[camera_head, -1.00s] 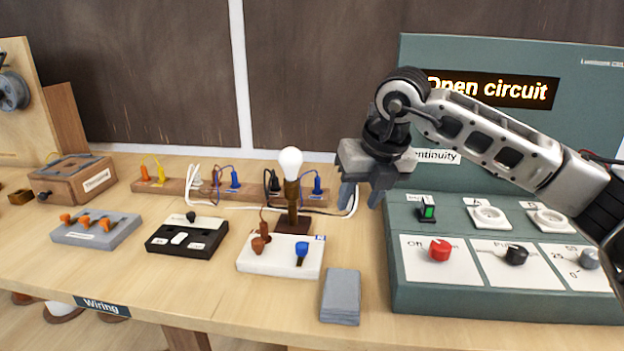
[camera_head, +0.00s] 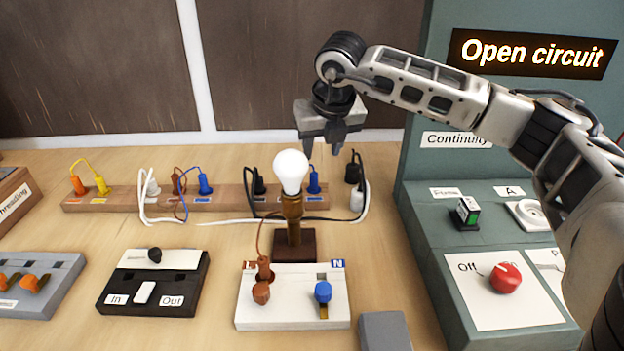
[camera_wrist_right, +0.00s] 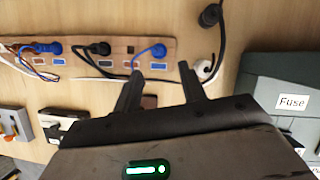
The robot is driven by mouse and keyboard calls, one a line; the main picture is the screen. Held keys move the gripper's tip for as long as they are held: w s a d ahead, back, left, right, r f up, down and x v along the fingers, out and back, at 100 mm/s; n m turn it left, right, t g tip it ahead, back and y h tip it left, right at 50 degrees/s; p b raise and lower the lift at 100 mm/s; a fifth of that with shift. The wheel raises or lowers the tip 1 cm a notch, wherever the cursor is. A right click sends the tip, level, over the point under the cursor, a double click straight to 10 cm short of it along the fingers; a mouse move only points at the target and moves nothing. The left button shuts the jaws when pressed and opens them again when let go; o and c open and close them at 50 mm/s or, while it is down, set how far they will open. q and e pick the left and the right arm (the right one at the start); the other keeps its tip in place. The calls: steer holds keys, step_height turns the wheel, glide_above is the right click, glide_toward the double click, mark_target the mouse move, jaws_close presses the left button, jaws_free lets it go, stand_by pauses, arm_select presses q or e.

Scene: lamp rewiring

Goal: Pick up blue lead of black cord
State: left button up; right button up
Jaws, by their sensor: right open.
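The blue lead (camera_head: 314,183) of the black cord stands upright in the right end of the wooden strip (camera_head: 222,198). In the right wrist view the blue lead (camera_wrist_right: 155,51) lies just beyond and between my fingertips, apart from them. The cord's black lead (camera_head: 259,185) stands to its left in the strip and also shows in the right wrist view (camera_wrist_right: 100,48). My right gripper (camera_head: 322,151) is open and empty, above the strip's right end, fingers pointing down; it also shows in the right wrist view (camera_wrist_right: 160,75). My left gripper is out of view.
The bulb (camera_head: 291,170) on its stand is close in front of the blue lead. A black plug (camera_head: 353,172) and a white plug (camera_head: 356,200) stand right of the strip. The green test console (camera_head: 425,235) is farther right. Another blue plug (camera_head: 204,184) is farther left in the strip.

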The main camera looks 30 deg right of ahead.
mark_target(314, 173)
steer(key=x, duration=0.4)
steer(key=shift+w+f+p, duration=0.3)
steer(key=shift+f, duration=0.1)
steer(key=p+x, duration=0.1)
steer(key=x, duration=0.2)
steer(key=shift+w+f, duration=0.25)
steer(key=shift+w, duration=0.05)
steer(key=shift+w+f, duration=0.15)
steer(key=shift+f, duration=0.35)
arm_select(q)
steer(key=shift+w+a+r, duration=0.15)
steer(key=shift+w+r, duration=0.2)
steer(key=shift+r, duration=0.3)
arm_select(e)
jaws_close()
